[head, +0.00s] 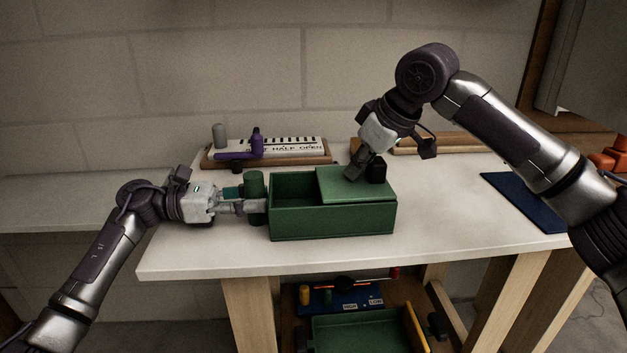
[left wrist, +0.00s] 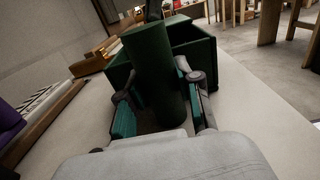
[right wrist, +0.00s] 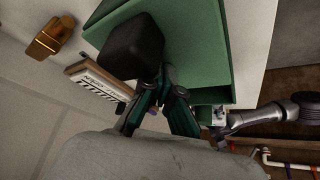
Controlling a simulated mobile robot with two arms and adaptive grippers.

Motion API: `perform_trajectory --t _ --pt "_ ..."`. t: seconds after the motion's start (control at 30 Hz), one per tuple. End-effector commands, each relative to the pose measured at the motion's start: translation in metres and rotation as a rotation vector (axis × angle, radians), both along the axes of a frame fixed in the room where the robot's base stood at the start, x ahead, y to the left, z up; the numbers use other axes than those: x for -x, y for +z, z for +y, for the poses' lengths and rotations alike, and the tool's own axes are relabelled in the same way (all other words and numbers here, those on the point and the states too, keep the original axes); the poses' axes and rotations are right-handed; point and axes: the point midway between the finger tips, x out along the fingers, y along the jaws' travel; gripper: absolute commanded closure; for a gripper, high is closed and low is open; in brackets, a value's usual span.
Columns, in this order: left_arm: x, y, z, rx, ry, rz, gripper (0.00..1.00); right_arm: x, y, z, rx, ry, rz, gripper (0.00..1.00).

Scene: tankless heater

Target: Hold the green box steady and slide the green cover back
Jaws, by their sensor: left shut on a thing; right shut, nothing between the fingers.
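The green box (head: 325,222) stands on the white table. Its green cover (head: 345,187) lies over the right part of the top, and the left part is open. A black knob (head: 377,169) stands on the cover; it also shows in the right wrist view (right wrist: 132,47). A green upright cylinder (head: 255,184) is at the box's left end. My left gripper (head: 250,206) is shut on this cylinder, which stands between its fingers in the left wrist view (left wrist: 158,80). My right gripper (head: 354,171) is shut and empty, its tips low over the cover, left of the knob. Contact cannot be told.
A wooden board with a striped, lettered plate (head: 290,147) and a purple piece (head: 240,147) lies behind the box. A blue mat (head: 520,200) lies at the right. A shelf below holds a green tray (head: 355,333) and small parts. The table front is clear.

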Motion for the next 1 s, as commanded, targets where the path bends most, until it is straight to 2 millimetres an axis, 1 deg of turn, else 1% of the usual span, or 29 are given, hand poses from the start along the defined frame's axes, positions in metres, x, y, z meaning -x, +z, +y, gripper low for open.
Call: perform_trajectory --t 0.2,0.37,0.9,1.0 --pt "0.0 -0.002 0.001 -0.003 0.002 0.001 1.0 0.0 0.0 0.01 -0.001 0.004 0.0 1.0" --pt "0.0 -0.002 0.0 -0.003 0.002 0.001 1.0 0.0 0.004 0.012 -0.002 0.001 -0.001 1.0" --pt "0.0 -0.002 0.0 -0.003 0.001 0.002 1.0 0.0 0.058 0.012 -0.003 0.002 -0.004 1.0" --pt "0.0 -0.002 0.0 -0.003 0.001 0.002 1.0 0.0 0.066 0.012 -0.002 0.002 -0.002 1.0"
